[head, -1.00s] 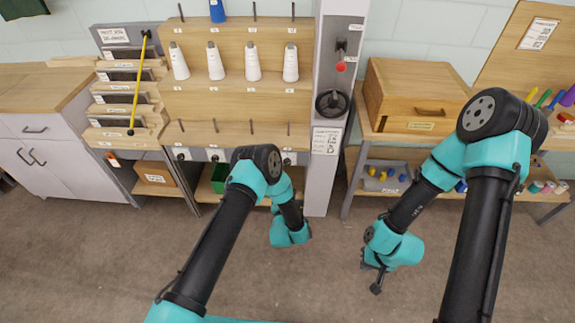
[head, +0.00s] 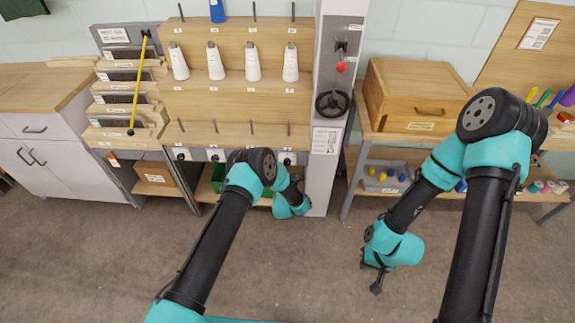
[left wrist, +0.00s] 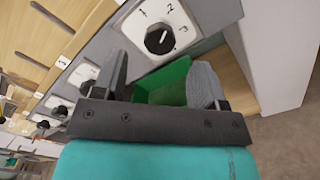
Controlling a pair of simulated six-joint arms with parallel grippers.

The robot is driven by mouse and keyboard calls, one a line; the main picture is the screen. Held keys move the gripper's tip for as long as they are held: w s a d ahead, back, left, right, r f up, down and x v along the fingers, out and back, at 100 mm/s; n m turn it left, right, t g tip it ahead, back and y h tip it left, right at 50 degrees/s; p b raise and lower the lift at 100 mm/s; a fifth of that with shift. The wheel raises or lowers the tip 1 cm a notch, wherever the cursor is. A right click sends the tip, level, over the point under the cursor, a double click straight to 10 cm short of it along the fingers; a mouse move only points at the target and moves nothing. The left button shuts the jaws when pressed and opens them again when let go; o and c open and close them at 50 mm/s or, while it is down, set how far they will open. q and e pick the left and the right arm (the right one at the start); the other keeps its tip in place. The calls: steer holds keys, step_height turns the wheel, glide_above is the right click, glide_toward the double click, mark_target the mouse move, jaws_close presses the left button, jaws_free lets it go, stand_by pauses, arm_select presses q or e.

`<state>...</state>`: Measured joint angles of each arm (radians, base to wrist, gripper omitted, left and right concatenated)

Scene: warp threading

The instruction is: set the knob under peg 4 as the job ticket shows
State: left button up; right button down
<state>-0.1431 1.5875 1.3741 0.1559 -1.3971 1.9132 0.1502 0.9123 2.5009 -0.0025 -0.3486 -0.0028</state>
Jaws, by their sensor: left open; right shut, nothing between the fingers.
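The knob under peg 4 (left wrist: 160,39) is black, on a white square plate marked 1, 2, 3, at the right end of the knob row in the left wrist view. Its white pointer mark is too small to read surely. In the head view its plate (head: 287,158) shows beside my left arm. My left gripper (left wrist: 162,76) is open and empty, its fingers just short of the knob and not touching it; the arm hides the fingers in the head view. My right gripper (head: 376,279) is shut and empty, low over the floor. Paper sheets hang about; their writing is unreadable.
A green bin (left wrist: 165,84) lies beyond my left fingers, under the knob panel. A grey column (head: 328,185) with a black handwheel (head: 332,103) stands right of the panel. White cones (head: 253,62) stand on the upper pegs. Other knobs (head: 181,154) sit to the left.

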mark_target(288, 163)
arm_select(q)
steer(key=shift+w, duration=2.8)
steer(key=c, duration=0.9)
